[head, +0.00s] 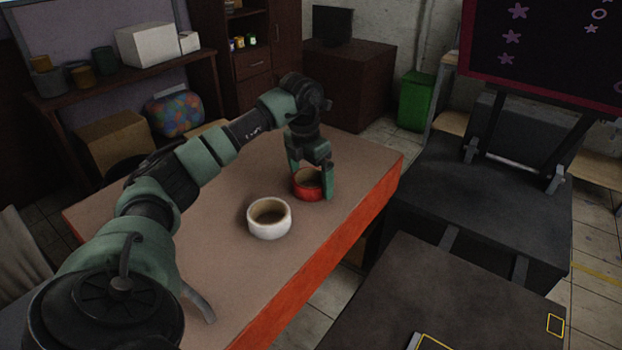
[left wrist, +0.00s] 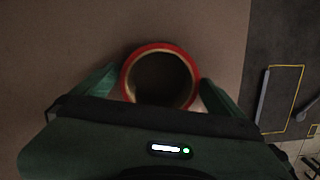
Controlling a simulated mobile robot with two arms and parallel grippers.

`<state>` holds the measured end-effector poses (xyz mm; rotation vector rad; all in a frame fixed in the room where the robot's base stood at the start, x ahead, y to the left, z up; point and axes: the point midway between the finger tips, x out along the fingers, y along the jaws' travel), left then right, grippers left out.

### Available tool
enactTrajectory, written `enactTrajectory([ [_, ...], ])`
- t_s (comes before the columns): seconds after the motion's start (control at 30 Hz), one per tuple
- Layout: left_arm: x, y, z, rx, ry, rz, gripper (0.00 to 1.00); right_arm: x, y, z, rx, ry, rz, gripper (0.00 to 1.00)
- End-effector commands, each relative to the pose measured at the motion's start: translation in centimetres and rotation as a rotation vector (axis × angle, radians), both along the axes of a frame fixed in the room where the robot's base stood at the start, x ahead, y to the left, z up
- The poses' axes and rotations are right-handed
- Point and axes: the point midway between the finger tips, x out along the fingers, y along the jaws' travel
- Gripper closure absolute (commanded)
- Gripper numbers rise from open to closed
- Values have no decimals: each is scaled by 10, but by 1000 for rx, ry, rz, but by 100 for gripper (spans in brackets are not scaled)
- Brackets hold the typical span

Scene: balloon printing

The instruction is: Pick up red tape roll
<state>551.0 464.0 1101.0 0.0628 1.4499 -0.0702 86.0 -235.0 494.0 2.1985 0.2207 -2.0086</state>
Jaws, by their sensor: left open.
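The red tape roll (head: 306,188) lies flat on the brown table with orange edges (head: 215,270). In the left wrist view the red tape roll (left wrist: 127,78) shows from above, its hole dark. My left gripper (head: 312,182) points down over it, open, with one finger on each side of the roll. In the left wrist view the green fingers of my left gripper (left wrist: 160,88) flank the roll, and I cannot tell whether they touch it. My right gripper is not in view.
A white tape roll (head: 269,229) lies on the table nearer me, left of the red one. A dark printing machine (head: 480,205) stands to the right across a floor gap. Shelves with boxes stand behind the table. The table's left part is clear.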

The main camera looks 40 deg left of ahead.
Motion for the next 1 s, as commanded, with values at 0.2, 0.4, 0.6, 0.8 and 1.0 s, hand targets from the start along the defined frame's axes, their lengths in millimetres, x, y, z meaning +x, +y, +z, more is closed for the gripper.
enactTrajectory([
  [0.2,1,0,-7,0,-1,0,0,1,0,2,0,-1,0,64],
  [0.4,1,0,-6,0,-1,1,31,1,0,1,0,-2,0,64],
  [0.6,1,0,-6,0,-1,1,59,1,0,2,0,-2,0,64],
  [0.8,1,0,-4,0,-2,1,59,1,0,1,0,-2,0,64],
  [1.0,2,0,13,-1,-5,1,59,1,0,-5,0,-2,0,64],
])
